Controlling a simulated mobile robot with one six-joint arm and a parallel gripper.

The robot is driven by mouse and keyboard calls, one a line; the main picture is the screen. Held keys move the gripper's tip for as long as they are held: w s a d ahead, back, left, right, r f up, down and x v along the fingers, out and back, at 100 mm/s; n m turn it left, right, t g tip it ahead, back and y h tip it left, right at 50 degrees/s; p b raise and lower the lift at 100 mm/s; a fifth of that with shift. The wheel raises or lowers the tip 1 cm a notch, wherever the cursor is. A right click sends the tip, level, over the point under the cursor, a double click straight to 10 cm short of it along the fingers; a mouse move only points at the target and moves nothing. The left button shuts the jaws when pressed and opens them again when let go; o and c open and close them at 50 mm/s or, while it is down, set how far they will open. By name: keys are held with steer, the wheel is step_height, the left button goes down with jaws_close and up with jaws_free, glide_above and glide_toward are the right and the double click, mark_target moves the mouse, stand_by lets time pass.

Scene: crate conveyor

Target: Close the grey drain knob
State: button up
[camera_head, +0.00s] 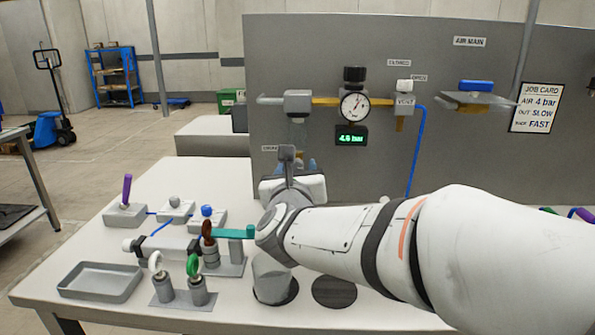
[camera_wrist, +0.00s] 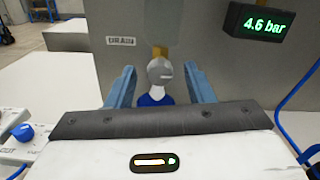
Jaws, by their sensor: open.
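The grey drain knob (camera_wrist: 159,69) shows in the wrist view below a brass stem, beside the DRAIN label (camera_wrist: 121,41). A pale mark is on its face, and a blue part (camera_wrist: 154,99) shows just below it. My gripper (camera_wrist: 160,84) is open, with one blue finger to each side of the knob and visible gaps between. Whether the fingertips reach the knob's depth is hard to tell. In the head view my gripper (camera_head: 298,165) is in front of the grey panel, and my wrist hides the knob.
The panel (camera_head: 460,150) carries a gauge (camera_head: 355,106), a 4.6 bar display (camera_head: 351,136), a white vent knob (camera_head: 404,86) and a blue handle (camera_head: 476,86). A blue hose (camera_head: 415,150) hangs to the right. Several valves and a grey tray (camera_head: 101,281) occupy the white table (camera_head: 190,180).

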steer(key=shift+c, duration=0.6)
steer(key=c, duration=0.9)
steer(key=shift+n, duration=0.3)
steer(key=n+b, duration=0.2)
steer(key=n, duration=0.1)
steer(key=shift+f+n, duration=0.1)
steer(key=shift+n, duration=0.2)
steer(key=n, duration=0.4)
steer(key=shift+n, duration=0.3)
steer(key=n+p, duration=0.1)
steer(key=n, duration=0.3)
steer(key=shift+n+p, duration=0.7)
steer(key=shift+n, duration=1.8)
